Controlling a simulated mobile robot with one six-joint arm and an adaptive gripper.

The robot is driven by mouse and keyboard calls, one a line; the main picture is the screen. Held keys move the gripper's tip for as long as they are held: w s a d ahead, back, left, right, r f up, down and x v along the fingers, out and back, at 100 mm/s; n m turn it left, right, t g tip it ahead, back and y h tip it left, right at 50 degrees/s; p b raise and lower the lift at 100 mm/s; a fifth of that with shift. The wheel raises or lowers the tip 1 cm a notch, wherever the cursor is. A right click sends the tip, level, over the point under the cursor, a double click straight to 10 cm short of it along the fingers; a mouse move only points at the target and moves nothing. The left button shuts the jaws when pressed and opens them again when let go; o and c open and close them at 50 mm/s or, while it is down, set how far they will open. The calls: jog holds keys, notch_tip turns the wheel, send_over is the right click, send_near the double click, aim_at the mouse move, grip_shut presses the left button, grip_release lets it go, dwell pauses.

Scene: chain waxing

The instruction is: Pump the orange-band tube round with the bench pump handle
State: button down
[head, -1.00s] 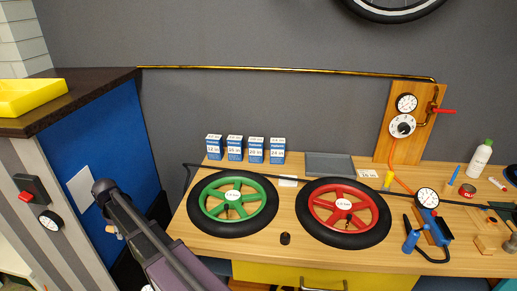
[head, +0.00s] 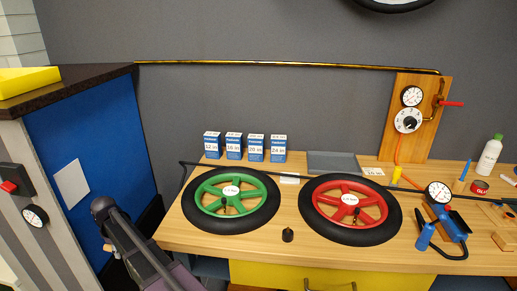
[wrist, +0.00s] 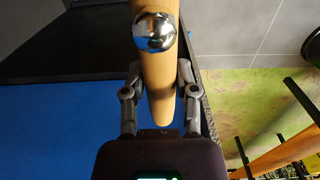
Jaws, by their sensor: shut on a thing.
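In the wrist view my gripper (wrist: 157,105) is shut on a long tan, tapered piece (wrist: 158,80), with a finger on each side. A shiny metal ball (wrist: 155,32) shows in front of its upper part. The piece's upper end is cut off by the picture edge. In the head view the gripper's fingers do not show. A blue pump-like tool (head: 455,228) with a round gauge (head: 438,192) and black hose is at the bench's right. I cannot make out an orange-band tube.
Green (head: 231,200) and red (head: 350,209) spoked wheels lie on the wooden bench (head: 290,225). Several blue-and-white boxes (head: 255,147) stand behind. A wall board (head: 430,115) carries a gauge, dial and red lever. A dark-topped counter (head: 75,85) with blue side is left.

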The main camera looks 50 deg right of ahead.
notch_tip(320, 180, down, 9)
jog(key=b, duration=0.8)
jog(key=shift+f+b, duration=0.15)
jog(key=shift+b, duration=0.15)
dwell(0.4)
notch_tip(320, 180, up, 35)
jog(key=p, duration=3.5)
jog(key=shift+r, duration=0.2)
jog(key=shift+f, duration=0.15)
